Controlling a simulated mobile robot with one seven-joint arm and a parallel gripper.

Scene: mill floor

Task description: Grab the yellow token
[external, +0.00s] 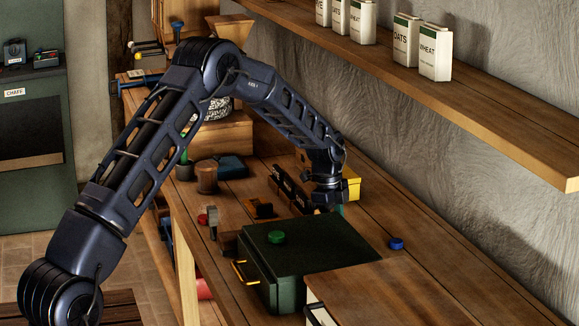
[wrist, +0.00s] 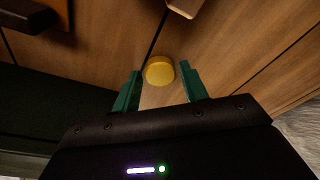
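The yellow token (wrist: 159,70) is a small round disc lying on the wooden bench top, seen in the wrist view. My gripper (wrist: 158,84) is open, with its two green fingers on either side of the token's near edge in the picture. Nothing is held between them. In the external view my gripper (external: 328,207) points down over the bench behind the green box, and the token is hidden there.
A dark green box (external: 310,262) with a yellow handle stands just in front of my gripper, with a green token (external: 277,237) on its lid. A blue token (external: 396,243) lies to the right. A yellow box (external: 353,188) is close behind. A shelf (external: 480,105) with paper bags runs above.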

